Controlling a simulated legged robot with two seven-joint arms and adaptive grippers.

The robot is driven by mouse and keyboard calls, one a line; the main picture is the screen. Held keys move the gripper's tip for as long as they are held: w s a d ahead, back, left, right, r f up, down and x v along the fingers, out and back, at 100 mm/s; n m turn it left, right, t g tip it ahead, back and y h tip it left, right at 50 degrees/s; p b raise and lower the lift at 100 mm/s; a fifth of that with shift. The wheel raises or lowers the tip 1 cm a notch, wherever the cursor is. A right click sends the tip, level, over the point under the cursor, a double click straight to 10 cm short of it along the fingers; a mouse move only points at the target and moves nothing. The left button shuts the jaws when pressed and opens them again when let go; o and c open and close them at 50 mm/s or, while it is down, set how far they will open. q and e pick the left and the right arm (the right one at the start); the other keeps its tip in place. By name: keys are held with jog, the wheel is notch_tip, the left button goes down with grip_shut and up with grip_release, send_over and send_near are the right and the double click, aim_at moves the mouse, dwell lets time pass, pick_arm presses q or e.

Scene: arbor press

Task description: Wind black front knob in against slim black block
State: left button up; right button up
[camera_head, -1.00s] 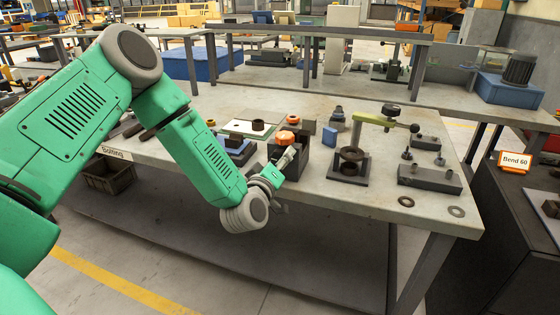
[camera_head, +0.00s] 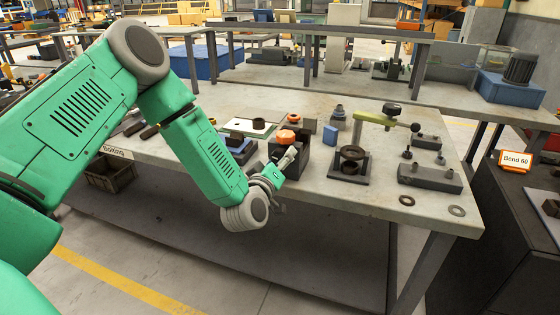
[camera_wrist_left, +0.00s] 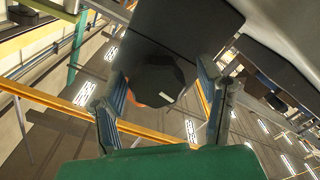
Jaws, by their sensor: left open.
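In the left wrist view, a black faceted knob (camera_wrist_left: 157,80) sits between the two blue-grey fingers of my left gripper (camera_wrist_left: 162,88). The fingers are open, one on each side of the knob; I cannot tell whether either touches it. A dark block (camera_wrist_left: 190,22) lies behind the knob. In the head view, my left gripper (camera_head: 291,157) is at the front of a black block-shaped fixture (camera_head: 303,163) with an orange knob (camera_head: 285,136) on top. The front knob is hidden there by the gripper. I cannot single out the slim black block. My right gripper is not in view.
The fixture stands near the front edge of a grey workbench (camera_head: 330,195).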

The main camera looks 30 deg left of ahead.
pick_arm(q)
jog(key=v, duration=1.2)
jog(key=shift+f, duration=0.15)
jog(key=w+a+m+p, duration=0.1)
jog(key=w+m, duration=0.1)
jog(key=w, duration=0.2)
jog(key=w+a+m+p, duration=0.1)
jog(key=w+m+p, duration=0.1)
jog(key=w+m, duration=0.1)
jog(key=w+a+m+p, duration=0.1)
jog(key=w+m+p, duration=0.1)
jog(key=w, duration=0.3)
